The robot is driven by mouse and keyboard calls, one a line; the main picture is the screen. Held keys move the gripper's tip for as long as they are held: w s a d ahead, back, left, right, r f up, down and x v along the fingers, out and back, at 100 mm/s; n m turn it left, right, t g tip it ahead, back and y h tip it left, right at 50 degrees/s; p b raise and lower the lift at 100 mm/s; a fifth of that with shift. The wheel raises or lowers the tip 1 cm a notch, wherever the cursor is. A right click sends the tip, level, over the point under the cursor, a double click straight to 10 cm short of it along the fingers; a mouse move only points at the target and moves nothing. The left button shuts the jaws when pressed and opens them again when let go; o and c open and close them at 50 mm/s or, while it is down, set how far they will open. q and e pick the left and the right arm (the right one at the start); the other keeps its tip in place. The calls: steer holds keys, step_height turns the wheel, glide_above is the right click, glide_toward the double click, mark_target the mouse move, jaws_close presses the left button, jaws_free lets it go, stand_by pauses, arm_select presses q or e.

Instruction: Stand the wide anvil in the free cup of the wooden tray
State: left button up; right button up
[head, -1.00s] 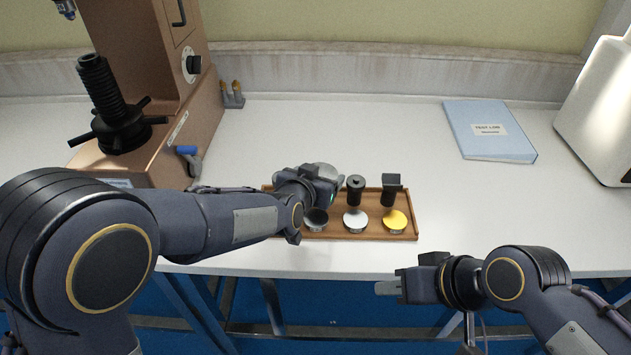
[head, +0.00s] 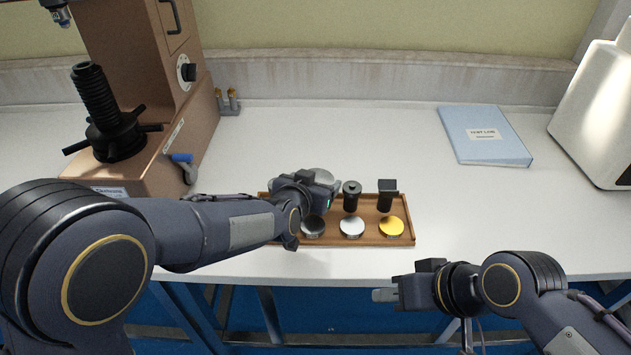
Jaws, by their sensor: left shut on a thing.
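The wooden tray (head: 375,240) lies near the front edge of the table. The wide anvil, a pale grey disc (head: 320,176), shows just behind my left gripper (head: 326,188), over the tray's back left part. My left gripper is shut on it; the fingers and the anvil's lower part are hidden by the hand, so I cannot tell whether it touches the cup. Two dark anvils, a round-topped one (head: 351,195) and a square-topped one (head: 387,194), stand in the tray's back row. My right gripper (head: 384,295) is in front of the table edge, away from the tray; its jaw opening is unclear.
Three discs lie in the tray's front row: dark grey (head: 313,227), silver (head: 352,228) and yellow (head: 391,227). A brown hardness tester (head: 170,120) stands at the left. A blue folder (head: 485,135) and a white machine (head: 600,120) are at the right. The table between them is clear.

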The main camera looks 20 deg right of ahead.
arm_select(q)
steer(key=shift+f+b, duration=0.55)
steer(key=shift+b, duration=0.05)
steer(key=o, duration=1)
steer(key=shift+f, duration=0.1)
steer(key=shift+s+f, duration=0.1)
steer(key=shift+f, duration=0.05)
steer(key=shift+c, duration=1.2)
steer(key=shift+s+a+r, duration=0.2)
steer(key=shift+s+a, duration=0.85)
steer(key=shift+s, duration=0.35)
steer(key=shift+s+a+r, duration=0.15)
steer(key=shift+s+a, duration=0.9)
steer(key=shift+s, duration=0.3)
